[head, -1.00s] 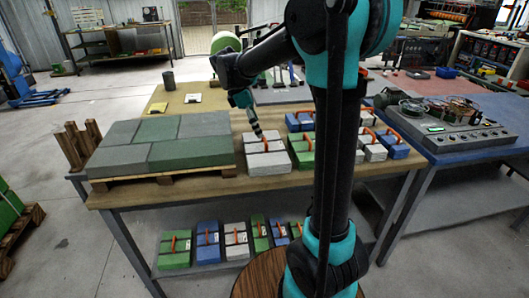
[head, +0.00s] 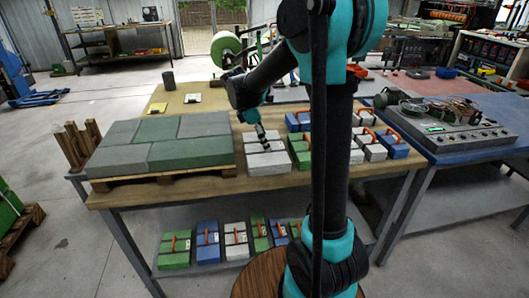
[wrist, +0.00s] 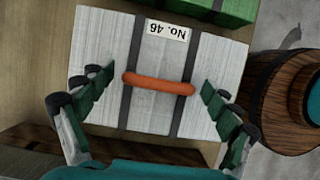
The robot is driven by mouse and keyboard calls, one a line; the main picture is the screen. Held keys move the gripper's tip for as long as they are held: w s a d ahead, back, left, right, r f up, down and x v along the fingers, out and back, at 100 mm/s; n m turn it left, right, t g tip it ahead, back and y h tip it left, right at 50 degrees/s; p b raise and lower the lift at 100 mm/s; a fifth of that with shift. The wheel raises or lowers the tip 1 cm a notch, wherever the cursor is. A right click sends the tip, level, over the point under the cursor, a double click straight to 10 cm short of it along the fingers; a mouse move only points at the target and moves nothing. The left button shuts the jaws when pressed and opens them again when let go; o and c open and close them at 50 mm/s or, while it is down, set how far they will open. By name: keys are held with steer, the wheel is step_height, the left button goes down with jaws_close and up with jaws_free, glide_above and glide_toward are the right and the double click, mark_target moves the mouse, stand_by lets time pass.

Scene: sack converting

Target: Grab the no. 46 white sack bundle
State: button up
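The white sack bundle labelled "No. 46" (wrist: 160,60) fills the middle of the wrist view. It has two dark straps and an orange handle (wrist: 158,85) on top; its label reads upside down. In the head view the white bundle (head: 268,168) lies on the wooden table, right of the pallet. My gripper (wrist: 157,82) is open, with one green-padded finger on each side of the handle, apart from it. In the head view my gripper (head: 264,146) points down just over the bundle's top. The exact gap to the handle cannot be told.
A green bundle (head: 301,158) stands close on the right of the white one. A pallet of grey and green slabs (head: 160,145) lies on the left. More white and blue bundles (head: 375,150) are further right. Several bundles (head: 207,245) stand on the lower shelf.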

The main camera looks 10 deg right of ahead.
steer(key=c, duration=1.6)
steer(key=shift+r, duration=0.15)
